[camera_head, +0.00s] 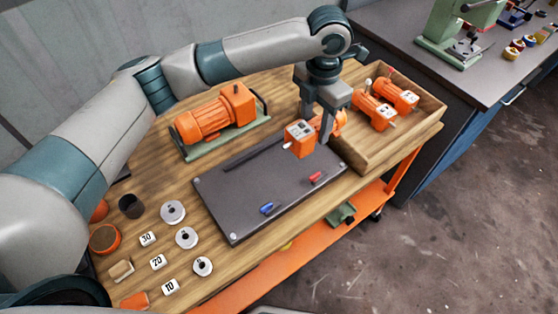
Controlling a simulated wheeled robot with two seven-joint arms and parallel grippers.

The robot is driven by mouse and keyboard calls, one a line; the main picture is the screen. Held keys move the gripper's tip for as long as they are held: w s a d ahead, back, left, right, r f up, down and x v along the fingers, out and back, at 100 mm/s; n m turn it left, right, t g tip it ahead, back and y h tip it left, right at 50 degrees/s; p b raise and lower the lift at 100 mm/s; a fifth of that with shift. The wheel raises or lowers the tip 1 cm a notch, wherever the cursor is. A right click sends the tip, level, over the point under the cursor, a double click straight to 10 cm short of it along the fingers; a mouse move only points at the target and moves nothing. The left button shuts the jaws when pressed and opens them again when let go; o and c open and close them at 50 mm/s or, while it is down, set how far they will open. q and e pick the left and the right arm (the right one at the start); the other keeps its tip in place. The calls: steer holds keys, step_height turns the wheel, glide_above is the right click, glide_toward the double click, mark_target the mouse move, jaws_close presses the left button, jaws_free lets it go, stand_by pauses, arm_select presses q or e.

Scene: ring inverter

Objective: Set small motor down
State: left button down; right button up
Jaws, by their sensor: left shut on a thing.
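My left gripper (327,125) is shut on a small orange motor (300,137) with a pale face. It holds the motor at the right end of a dark grey board (235,200), next to a wooden tray (375,160). I cannot tell whether the motor touches the board. Two similar orange motors, one nearer (374,110) and one farther right (402,95), sit in the tray. My right gripper does not show.
A large orange motor (205,120) stands on a green base behind the board. A blue marker (267,209) and a red marker (315,177) lie on the board. Several grey discs and number cards lie at the left. A green press (455,35) stands on another bench.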

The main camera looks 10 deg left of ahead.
mark_target(294, 137)
arm_select(q)
steer(key=a+f, duration=0.1)
steer(key=s+a+p, duration=0.1)
steer(key=a, duration=0.1)
steer(key=s+a+f+p, duration=0.1)
steer(key=shift+a+f, duration=0.3)
steer(key=shift+a, duration=0.05)
steer(key=s+a+f, duration=0.1)
steer(key=a, duration=0.1)
steer(key=s+a+f+p, duration=0.1)
steer(key=a, duration=0.1)
steer(key=a+f+p, duration=0.1)
steer(key=f, duration=0.1)
steer(key=shift+s+a+f, duration=0.1)
steer(key=shift+s+a, duration=0.3)
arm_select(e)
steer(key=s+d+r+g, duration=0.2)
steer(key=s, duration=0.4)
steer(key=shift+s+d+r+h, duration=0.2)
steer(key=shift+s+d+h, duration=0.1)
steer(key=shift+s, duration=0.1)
arm_select(q)
steer(key=shift+f, duration=0.1)
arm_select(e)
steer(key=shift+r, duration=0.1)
